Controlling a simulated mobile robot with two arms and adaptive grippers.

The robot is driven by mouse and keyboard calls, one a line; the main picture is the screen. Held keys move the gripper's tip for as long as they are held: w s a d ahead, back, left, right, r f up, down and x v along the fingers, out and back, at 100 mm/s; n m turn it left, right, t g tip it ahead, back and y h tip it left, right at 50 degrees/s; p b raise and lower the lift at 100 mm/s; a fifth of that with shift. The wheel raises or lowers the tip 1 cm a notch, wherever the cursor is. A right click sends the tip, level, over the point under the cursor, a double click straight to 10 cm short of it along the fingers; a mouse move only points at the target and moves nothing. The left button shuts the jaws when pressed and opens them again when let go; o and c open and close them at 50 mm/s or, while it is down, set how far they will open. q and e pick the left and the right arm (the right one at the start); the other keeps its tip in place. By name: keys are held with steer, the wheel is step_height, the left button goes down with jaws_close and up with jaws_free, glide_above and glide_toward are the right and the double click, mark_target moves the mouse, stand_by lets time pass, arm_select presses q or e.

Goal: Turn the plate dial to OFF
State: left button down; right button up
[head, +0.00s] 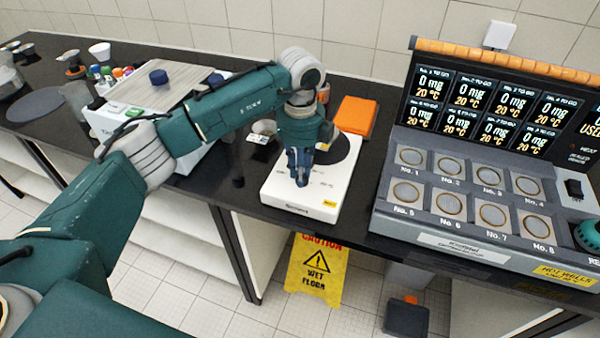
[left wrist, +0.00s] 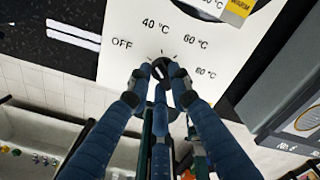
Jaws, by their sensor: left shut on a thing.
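The white hot plate (head: 279,189) stands on the black bench in the head view, with a round black heating disc (head: 335,149) behind my gripper. Its front face shows in the left wrist view (left wrist: 133,20), with an OFF label (left wrist: 122,43) left of the dial and 40, 60 and higher °C labels around to the right. The small black dial (left wrist: 174,70) sits between my fingertips. My left gripper (head: 301,181) points down over the plate's front and is shut on the dial. The fingers partly hide the dial, and I cannot tell which label its mark points to. My right gripper is not in view.
A grey block heater (head: 480,225) with several wells and lit displays stands at right. An orange box (head: 355,116) lies behind the plate. A white device (head: 165,85) stands at left. A yellow wet-floor sign (head: 315,270) stands on the floor in front.

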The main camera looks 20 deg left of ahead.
arm_select(q)
steer(key=n, duration=0.3)
steer(key=shift+r, duration=0.1)
steer(key=shift+d+n+b, duration=0.1)
steer(key=shift+n+b, duration=0.25)
steer(key=shift+n, duration=0.45)
steer(key=c, duration=1.6)
jaws_free()
steer(key=shift+o, duration=0.2)
step_height(320, 180, up, 12)
steer(key=shift+s, duration=0.1)
